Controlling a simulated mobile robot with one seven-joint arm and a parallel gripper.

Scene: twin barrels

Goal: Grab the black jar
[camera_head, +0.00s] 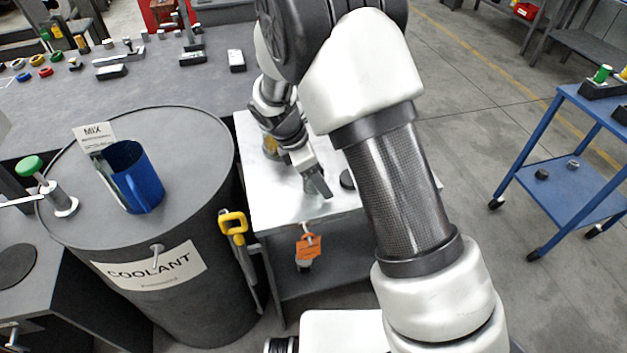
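A small dark round thing (347,180), which may be the black jar, sits on the light metal top of a small table (275,205). My arm hides its right part, so its full shape does not show. My gripper (318,186) points down over the same table top, just left of the dark thing and apart from it in the picture. Its dark fingers are small and seen from the side, so I cannot tell how far apart they are. Nothing shows clearly between them.
A grey barrel (190,290) labelled COOLANT stands left of the table, with a blue jug (136,178) on its lid. A yellow-handled tool (233,224) hangs between them. A blue cart (575,190) stands right, across open floor.

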